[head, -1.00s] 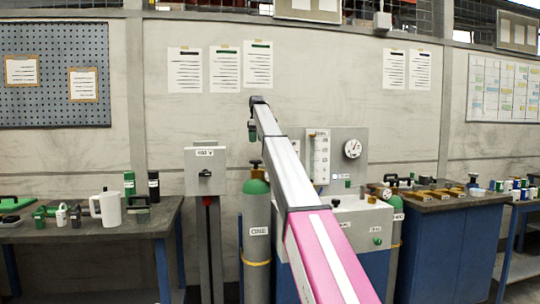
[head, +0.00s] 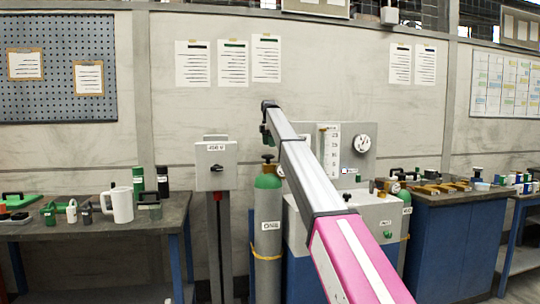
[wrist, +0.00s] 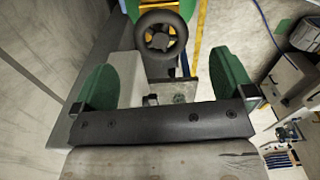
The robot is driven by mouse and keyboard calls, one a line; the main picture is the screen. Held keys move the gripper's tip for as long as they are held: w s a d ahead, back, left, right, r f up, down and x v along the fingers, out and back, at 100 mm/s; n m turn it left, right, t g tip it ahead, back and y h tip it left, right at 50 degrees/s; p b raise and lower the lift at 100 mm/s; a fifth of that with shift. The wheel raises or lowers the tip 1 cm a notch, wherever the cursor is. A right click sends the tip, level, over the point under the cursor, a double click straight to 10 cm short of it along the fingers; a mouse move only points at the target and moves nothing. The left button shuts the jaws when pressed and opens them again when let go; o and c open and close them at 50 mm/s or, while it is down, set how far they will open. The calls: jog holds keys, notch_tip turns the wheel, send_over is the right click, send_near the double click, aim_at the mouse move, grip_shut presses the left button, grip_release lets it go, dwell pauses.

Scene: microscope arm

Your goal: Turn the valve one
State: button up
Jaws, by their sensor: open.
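The gas cylinder labelled ONE (head: 268,210) stands upright, grey with a green shoulder. Its valve, a small black handwheel (head: 268,158), is on top. In the wrist view the black spoked handwheel (wrist: 160,38) shows at the top centre, apart from my fingers. My gripper (head: 267,122) hangs from the arm's far end, above the handwheel in the head view. In the wrist view my gripper (wrist: 163,82) has its two green-padded fingers wide apart, with nothing held between them. The handwheel lies beyond the gap, toward the top edge.
A grey box on a post (head: 216,166) stands left of the cylinder. A grey cabinet with a gauge panel (head: 362,160) is close on the right, with another cylinder (head: 405,215) beside it. Workbenches flank both sides; the left bench holds a white mug (head: 121,204).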

aim_at(268, 156)
notch_tip(268, 156, down, 6)
jog(key=shift+f, duration=0.1)
jog(key=c, duration=0.9)
jog(key=shift+s+m, duration=0.1)
jog(key=shift+m, duration=2.9)
jog(key=o, duration=0.9)
